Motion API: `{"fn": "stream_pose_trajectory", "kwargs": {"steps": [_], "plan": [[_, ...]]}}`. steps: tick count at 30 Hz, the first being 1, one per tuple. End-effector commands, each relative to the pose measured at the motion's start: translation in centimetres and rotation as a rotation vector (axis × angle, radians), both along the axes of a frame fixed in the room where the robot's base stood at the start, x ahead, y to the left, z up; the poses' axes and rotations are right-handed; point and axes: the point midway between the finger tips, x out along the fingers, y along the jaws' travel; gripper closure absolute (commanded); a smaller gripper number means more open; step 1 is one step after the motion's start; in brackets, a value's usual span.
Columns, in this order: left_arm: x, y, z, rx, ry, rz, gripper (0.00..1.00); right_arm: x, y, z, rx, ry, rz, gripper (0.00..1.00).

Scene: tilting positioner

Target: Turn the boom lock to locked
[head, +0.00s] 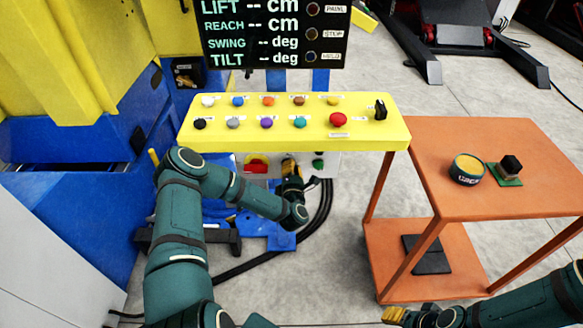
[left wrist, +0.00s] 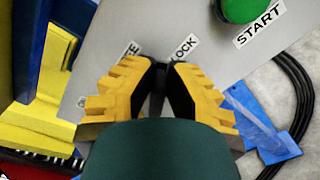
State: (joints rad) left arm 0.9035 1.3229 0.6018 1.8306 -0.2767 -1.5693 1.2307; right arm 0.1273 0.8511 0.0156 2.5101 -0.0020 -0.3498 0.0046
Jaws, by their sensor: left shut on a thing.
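The boom lock is a small black knob (left wrist: 158,80) on a grey panel (left wrist: 110,48) in the left wrist view, mostly hidden between my fingers. A LOCK label (left wrist: 184,48) is up and to the right of it, and a partly covered label ending in E is up and to the left. My left gripper (head: 291,172) (left wrist: 160,72) is shut on the knob, below the yellow console. Which way the knob points cannot be told. My right gripper (head: 394,315) shows only partly at the bottom edge in the head view.
A green START button (left wrist: 239,8) is close to the right of my left fingers. The yellow button console (head: 290,140) overhangs the panel. A red switch (head: 257,164) is left of my gripper. Black cables (head: 322,213) hang nearby. An orange cart (head: 500,205) stands right.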

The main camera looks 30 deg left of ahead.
Motion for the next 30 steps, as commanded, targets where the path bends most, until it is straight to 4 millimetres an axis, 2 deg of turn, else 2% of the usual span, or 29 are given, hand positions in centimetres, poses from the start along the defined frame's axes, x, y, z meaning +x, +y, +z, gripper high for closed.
{"fn": "stream_pose_trajectory", "kwargs": {"steps": [15, 30], "plan": [[0.24, -0.14, -0.59, 0.350, 0.209, 0.002, 1.00, 0.11, -0.01, -0.55, 0.000, -0.003, -0.001, 0.53], [0.20, -0.09, -0.84, 0.457, 0.276, 0.003, 1.00, 0.16, -0.02, -0.71, -0.001, -0.004, 0.000, 0.53]]}}
